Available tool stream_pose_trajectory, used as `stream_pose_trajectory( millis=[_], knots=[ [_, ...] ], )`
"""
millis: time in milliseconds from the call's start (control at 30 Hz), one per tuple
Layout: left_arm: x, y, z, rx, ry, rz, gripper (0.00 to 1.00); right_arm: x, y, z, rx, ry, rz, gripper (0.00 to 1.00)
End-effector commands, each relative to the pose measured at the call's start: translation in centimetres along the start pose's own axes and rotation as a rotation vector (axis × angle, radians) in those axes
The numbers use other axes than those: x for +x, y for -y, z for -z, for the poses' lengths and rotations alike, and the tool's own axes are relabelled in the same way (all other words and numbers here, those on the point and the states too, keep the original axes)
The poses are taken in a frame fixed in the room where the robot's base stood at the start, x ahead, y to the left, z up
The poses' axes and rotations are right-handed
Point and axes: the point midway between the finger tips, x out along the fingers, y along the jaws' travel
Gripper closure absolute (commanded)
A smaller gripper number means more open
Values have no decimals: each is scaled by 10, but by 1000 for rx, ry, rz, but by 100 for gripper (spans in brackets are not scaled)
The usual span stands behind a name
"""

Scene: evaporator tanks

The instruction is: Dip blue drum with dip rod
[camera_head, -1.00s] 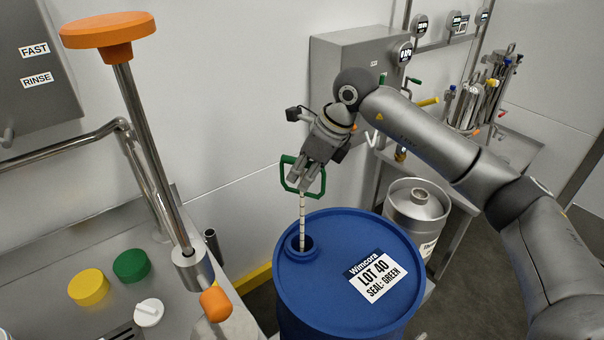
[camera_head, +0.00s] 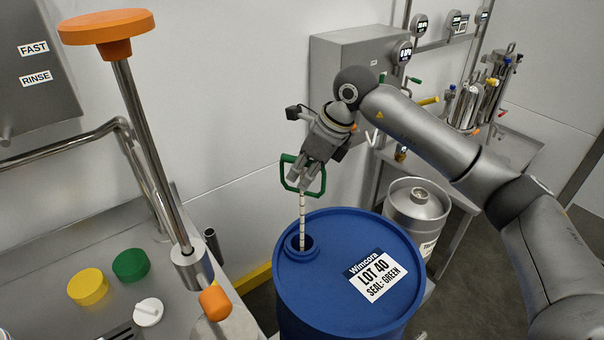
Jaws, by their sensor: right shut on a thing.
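The blue drum (camera_head: 330,290) stands upright with a label reading "Wimcora LOT 40 SEAL: GREEN" on its lid. Its open bung hole (camera_head: 301,245) is at the lid's left rear. The dip rod (camera_head: 302,215) is pale with dark marks and has a green loop handle (camera_head: 286,178). The rod is upright, with its lower end inside the hole and hidden. My right gripper (camera_head: 303,182) is shut on the green handle above the drum. My left gripper is not in view.
A steel bench (camera_head: 60,260) at left holds a yellow cap (camera_head: 88,287), a green cap (camera_head: 131,265) and a white cap (camera_head: 148,312). A steel post with an orange knob (camera_head: 107,28) rises there. A steel keg (camera_head: 416,212) stands close behind the drum at right.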

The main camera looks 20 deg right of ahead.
Motion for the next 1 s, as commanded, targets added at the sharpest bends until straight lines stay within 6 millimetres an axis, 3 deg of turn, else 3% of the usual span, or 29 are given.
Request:
stream_pose_trajectory(
  millis=[1000],
  knots=[
    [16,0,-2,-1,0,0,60,19,0,8,0,0,0,100]
  ],
)
